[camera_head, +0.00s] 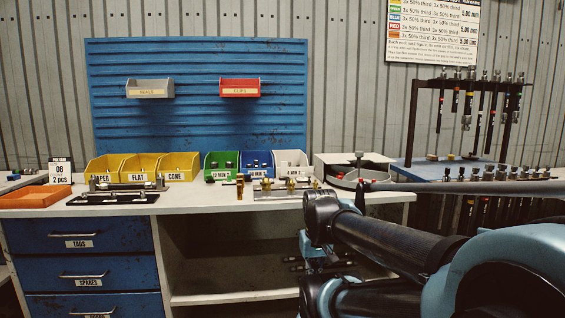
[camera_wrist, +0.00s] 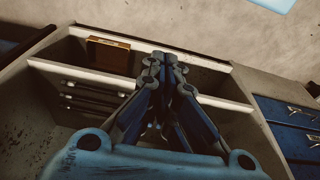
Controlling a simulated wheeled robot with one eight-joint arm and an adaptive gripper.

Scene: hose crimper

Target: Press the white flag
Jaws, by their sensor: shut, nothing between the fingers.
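No thing that is clearly a white flag can be made out. A small white card (camera_head: 61,170) marked 08 and 2 pcs stands upright at the left of the bench. My gripper (camera_wrist: 166,62) is shut and empty in the wrist view, with its fingertips together. Behind it in that view is the open shelf bay of the bench (camera_wrist: 225,92). In the head view my arm reaches in front of the bench from the right, and the gripper's fingertips cannot be made out there.
The benchtop (camera_head: 215,200) carries yellow bins (camera_head: 140,168), a green bin (camera_head: 221,164), a blue bin (camera_head: 257,164), a white bin (camera_head: 291,162), metal fixtures and an orange tray (camera_head: 35,197). Blue drawers (camera_head: 85,240) are below left. A hose rack (camera_head: 470,84) stands at right. A brown box (camera_wrist: 108,55) sits in the bay.

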